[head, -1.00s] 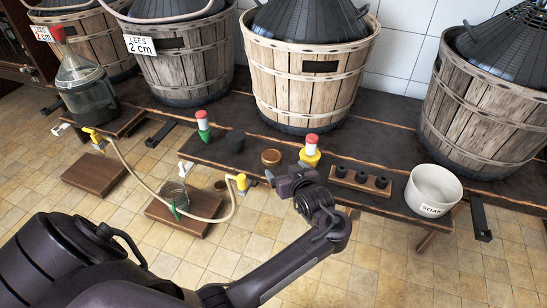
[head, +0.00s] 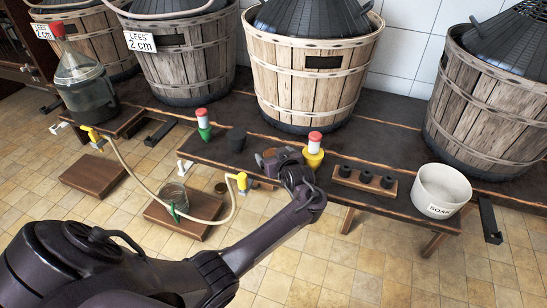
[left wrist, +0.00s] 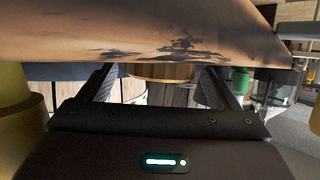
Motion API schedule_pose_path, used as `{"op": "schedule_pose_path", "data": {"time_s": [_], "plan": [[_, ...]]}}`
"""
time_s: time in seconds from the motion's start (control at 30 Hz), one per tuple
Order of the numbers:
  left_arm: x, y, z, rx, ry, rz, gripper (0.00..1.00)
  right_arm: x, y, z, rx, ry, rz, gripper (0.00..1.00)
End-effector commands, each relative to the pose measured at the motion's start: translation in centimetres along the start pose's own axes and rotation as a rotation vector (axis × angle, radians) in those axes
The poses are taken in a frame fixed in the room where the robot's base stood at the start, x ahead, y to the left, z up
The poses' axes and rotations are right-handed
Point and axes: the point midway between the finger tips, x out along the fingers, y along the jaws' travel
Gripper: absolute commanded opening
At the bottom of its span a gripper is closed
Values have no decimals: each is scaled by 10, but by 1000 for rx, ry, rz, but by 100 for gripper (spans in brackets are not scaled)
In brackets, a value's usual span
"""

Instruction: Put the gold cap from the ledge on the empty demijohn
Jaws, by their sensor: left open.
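The gold cap (left wrist: 160,72) sits on the dark ledge (head: 215,151). In the left wrist view, which looks upside down, it lies between the two fingers of my left gripper (left wrist: 158,84), with a gap visible on either side. In the head view my left gripper (head: 264,160) is open, low over the ledge, and hides the cap. Several demijohns stand in wooden baskets, such as the middle one (head: 304,85), under dark covers; I cannot tell which is empty. My right gripper is not in view.
A green one (head: 204,128) and a dark stopper (head: 237,138) stand to the left.

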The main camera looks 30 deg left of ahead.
Motion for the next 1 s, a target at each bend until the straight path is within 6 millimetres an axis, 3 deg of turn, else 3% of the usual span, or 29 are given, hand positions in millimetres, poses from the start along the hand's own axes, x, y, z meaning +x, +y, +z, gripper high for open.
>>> {"op": "schedule_pose_path", "data": {"time_s": [0.2,0.53,0.83,1.0], "plan": [[0,0,0,0,0,0,82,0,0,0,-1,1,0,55],[0,0,0,0,-1,0,38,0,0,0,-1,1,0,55],[-1,0,-2,-1,0,0,37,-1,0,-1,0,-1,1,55],[-6,0,-15,-2,0,0,37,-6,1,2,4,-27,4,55]]}}
